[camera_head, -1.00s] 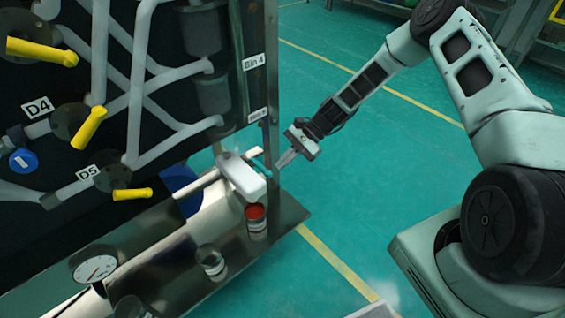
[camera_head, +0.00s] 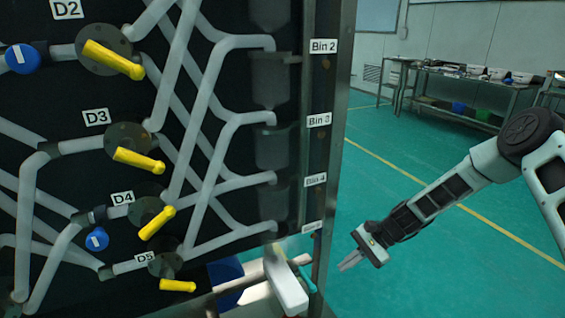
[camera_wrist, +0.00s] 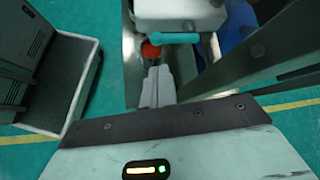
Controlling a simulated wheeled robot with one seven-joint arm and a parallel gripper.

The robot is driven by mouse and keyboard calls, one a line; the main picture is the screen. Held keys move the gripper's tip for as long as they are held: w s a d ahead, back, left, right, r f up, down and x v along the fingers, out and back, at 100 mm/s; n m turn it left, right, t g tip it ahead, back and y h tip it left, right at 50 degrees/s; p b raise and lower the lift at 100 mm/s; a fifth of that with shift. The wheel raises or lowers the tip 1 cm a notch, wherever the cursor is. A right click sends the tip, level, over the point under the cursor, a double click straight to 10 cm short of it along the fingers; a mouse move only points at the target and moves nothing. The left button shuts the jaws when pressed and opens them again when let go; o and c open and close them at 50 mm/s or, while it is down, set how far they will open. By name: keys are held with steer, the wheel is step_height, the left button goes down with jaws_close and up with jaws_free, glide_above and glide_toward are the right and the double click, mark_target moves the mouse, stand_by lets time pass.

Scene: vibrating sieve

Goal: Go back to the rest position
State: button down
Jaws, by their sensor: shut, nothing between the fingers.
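My gripper (camera_head: 349,263) is at the lower right of the head view, at the end of my outstretched arm. It is apart from the right edge of the dark sieve panel and holds nothing. In the wrist view my gripper's fingers (camera_wrist: 158,88) are together. Past them is a red-topped jar (camera_wrist: 150,50) on the metal ledge. A white box-like part with a teal handle (camera_head: 287,285) sticks out at the panel's lower right corner. It also shows at the top of the wrist view (camera_wrist: 180,14).
The panel carries pipes and yellow valve handles (camera_head: 140,160), with labels D2 to D5 and Bin 2 to Bin 4. A metal bench (camera_head: 470,85) with items stands at the back. Green floor (camera_head: 400,160) is clear between. A dark tray-like cart (camera_wrist: 68,85) stands at left in the wrist view.

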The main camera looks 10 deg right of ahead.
steer(key=s+a+r+n+g+h+p, duration=0.1)
steer(key=s+a+r+n+h, duration=0.2)
steer(key=r, duration=0.4)
steer(key=s+a+r+n+h+p, duration=0.1)
steer(key=s+a+r+n+p, duration=0.1)
steer(key=s+a+r+n, duration=0.3)
steer(key=s+a+r+n+g+h+p, duration=0.1)
steer(key=s+a+r+n, duration=0.2)
steer(key=r, duration=0.5)
steer(key=s+r+n+t+h+p, duration=0.1)
steer(key=s+r+n+h+p, duration=0.1)
steer(key=s+r+n, duration=0.2)
steer(key=s+r+n+t+h+p, duration=0.2)
steer(key=s+r+n, duration=0.3)
steer(key=s+r, duration=0.5)
steer(key=s, duration=0.6)
steer(key=shift+d+r+h, duration=0.2)
steer(key=shift+d+h, duration=0.1)
steer(key=shift+d, duration=0.05)
